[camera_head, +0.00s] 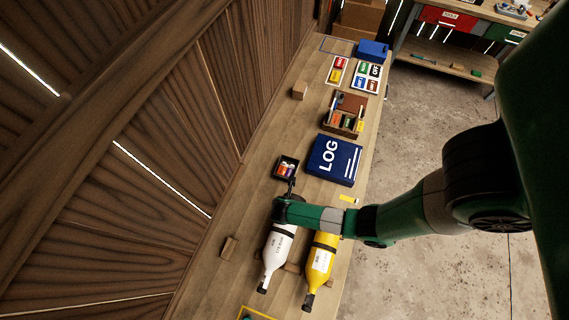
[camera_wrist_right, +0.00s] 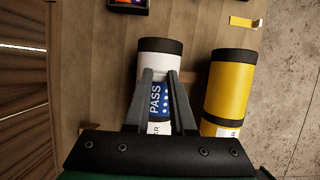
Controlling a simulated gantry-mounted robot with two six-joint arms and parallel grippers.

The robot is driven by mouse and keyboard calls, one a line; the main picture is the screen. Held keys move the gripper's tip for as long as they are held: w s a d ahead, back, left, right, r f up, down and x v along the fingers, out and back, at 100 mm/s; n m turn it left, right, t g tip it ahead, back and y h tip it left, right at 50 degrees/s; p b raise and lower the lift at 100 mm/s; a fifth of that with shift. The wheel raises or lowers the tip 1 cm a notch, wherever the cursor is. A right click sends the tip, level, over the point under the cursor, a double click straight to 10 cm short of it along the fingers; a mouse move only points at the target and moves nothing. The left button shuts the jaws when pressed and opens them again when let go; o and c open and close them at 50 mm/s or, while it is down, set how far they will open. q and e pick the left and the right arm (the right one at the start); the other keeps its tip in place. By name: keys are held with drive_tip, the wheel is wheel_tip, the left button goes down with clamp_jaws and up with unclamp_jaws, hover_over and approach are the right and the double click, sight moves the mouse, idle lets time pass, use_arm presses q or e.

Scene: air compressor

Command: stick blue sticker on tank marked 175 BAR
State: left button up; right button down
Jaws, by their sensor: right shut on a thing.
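A white tank (camera_head: 277,257) with a black base and cap lies on the bench; its marking is too small to read surely in the head view. In the right wrist view the white tank (camera_wrist_right: 160,63) is behind my right gripper (camera_wrist_right: 160,75), and only letters ending in "R" show of its marking. That gripper is shut on a blue sticker (camera_wrist_right: 158,101) reading PASS, held over the white tank's side. I cannot tell whether the sticker touches the tank. A yellow tank (camera_head: 321,262) lies beside it, to the right. My left gripper is not in view.
A small dark tray (camera_head: 278,168) with colored items and a blue LOG book (camera_head: 333,160) lie beyond the tanks. A yellow strip (camera_head: 349,199) is near the bench's right edge. A wooden block (camera_head: 229,247) lies left of the white tank. The wooden wall borders the bench's left.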

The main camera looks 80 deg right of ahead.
wheel_tip(320, 180, down, 6)
drive_tip(key=b, duration=0.4)
drive_tip(key=shift+f+b, duration=0.25)
drive_tip(key=shift+b, duration=0.15)
drive_tip(key=shift+p, duration=0.35)
idle(0.9)
drive_tip(key=shift+f+b, duration=0.6)
drive_tip(key=shift+f, duration=0.05)
idle(0.9)
idle(0.4)
drive_tip(key=c, duration=0.7)
unclamp_jaws()
